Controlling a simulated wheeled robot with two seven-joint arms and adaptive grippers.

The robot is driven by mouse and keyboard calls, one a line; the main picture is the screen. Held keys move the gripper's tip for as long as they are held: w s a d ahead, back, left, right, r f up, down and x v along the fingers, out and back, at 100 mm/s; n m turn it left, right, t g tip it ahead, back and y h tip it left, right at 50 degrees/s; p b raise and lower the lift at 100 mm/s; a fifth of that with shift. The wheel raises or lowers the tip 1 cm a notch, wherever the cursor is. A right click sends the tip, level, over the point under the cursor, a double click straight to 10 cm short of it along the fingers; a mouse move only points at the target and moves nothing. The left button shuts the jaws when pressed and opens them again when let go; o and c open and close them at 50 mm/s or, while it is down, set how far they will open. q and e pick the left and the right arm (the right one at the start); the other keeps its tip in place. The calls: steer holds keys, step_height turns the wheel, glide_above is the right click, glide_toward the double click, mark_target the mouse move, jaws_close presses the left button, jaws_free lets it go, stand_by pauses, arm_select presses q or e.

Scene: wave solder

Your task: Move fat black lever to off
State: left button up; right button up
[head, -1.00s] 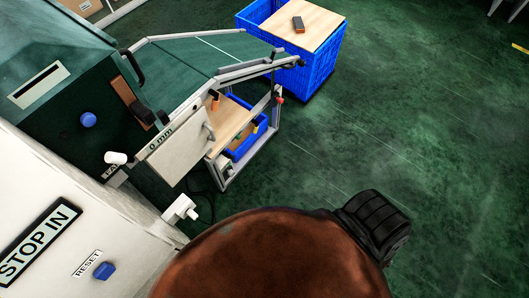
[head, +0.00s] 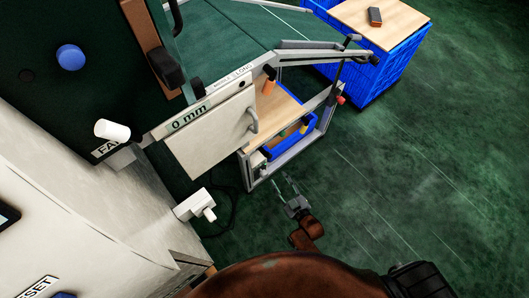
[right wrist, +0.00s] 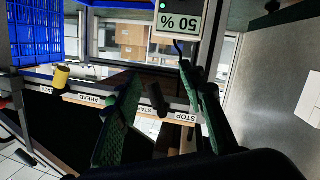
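A fat black lever (head: 168,68) stands out from a brown strip on the dark green machine face, upper left in the head view. I cannot read its setting. My right gripper (head: 286,184) is low in the middle of the head view, over the floor, well apart from that lever. In the right wrist view my right gripper (right wrist: 160,76) shows two green fingers spread apart with nothing held. A black handle (right wrist: 157,98) shows between them near START and STOP labels; I cannot tell whether it is the same lever. My left gripper is not in view.
A white panel (head: 205,140) under a "0 mm" display, a white handle (head: 112,130) and a white fitting (head: 196,205) jut from the machine. A cart with a blue bin (head: 290,140) stands beside it. A blue crate (head: 365,65) is behind. The green floor at right is clear.

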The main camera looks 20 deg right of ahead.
mark_target(269, 157)
arm_select(q)
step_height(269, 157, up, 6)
steer(key=b, duration=0.3)
arm_select(e)
steer(key=w+r, duration=0.1)
steer(key=w, duration=0.2)
steer(key=w+a+r+t+b, duration=0.1)
steer(key=w+r, duration=0.1)
steer(key=w, duration=0.2)
steer(key=w+r+t, duration=0.1)
steer(key=w+r, duration=0.1)
steer(key=w, duration=0.1)
steer(key=shift+w+a, duration=0.3)
steer(key=shift+w+r+b, duration=0.1)
steer(key=shift+w+b, duration=0.25)
steer(key=shift+w, duration=0.1)
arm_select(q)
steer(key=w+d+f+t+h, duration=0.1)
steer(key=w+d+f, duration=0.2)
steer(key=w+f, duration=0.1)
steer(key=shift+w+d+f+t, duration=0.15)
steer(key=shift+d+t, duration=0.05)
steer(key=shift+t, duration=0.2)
arm_select(e)
steer(key=shift+c, duration=0.7)
jaws_close()
